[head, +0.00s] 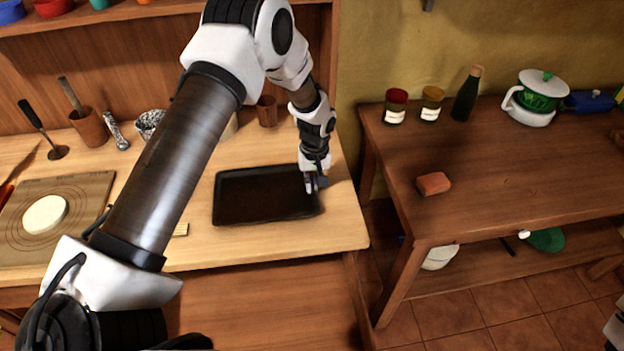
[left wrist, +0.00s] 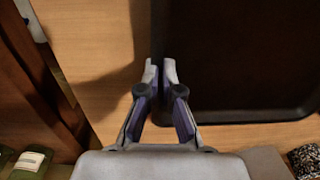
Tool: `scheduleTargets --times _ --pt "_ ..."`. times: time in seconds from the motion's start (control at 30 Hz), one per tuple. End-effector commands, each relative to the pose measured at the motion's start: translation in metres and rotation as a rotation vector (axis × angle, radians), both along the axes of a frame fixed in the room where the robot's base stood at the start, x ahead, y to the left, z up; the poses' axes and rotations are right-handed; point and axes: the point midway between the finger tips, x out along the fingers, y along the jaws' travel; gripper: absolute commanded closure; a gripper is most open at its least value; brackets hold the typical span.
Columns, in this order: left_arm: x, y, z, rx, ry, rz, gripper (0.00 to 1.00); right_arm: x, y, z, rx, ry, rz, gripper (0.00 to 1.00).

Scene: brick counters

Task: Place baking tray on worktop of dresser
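The baking tray (head: 262,196) is a dark rectangular tray, flat on or very close above the pale wooden worktop of the dresser (head: 330,238), near its right end. In the left wrist view the tray (left wrist: 240,60) fills the upper right. My left gripper (head: 317,187) is at the tray's right edge, pointing down. In the left wrist view its fingertips (left wrist: 160,72) are close together, one on each side of the tray's rim, and look shut on it. I cannot tell whether there is a gap under the tray. My right gripper is not in view.
On the left of the worktop lie a board (head: 75,190) with a pale round of dough (head: 44,215) and several utensils and pots. Right of a gap stands a brown table (head: 510,175) with jars, a bottle, a pot and a reddish block (head: 433,183).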

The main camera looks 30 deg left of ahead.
Motion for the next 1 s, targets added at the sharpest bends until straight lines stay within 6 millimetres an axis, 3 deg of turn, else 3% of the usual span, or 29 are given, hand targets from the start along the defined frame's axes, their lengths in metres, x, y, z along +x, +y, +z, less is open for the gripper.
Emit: scheduleTargets --times 0.1,0.17,0.2,0.57,0.67,1.0 --pt "0.000 0.000 0.000 0.001 -0.001 0.000 1.00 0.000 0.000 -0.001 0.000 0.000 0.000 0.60" --pt "0.000 0.000 0.000 0.001 -0.001 0.000 0.76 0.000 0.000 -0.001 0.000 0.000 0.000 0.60" --pt "0.000 0.000 0.000 0.001 -0.001 0.000 0.69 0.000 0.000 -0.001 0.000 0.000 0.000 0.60" --pt "0.001 0.000 0.005 0.000 -0.003 0.000 0.69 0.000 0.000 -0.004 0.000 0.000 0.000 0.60" --pt "0.001 -0.001 0.019 0.000 -0.004 0.000 0.69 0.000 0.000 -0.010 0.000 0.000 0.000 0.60" --pt "0.004 -0.004 0.101 0.000 -0.005 0.001 0.69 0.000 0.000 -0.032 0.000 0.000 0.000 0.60"
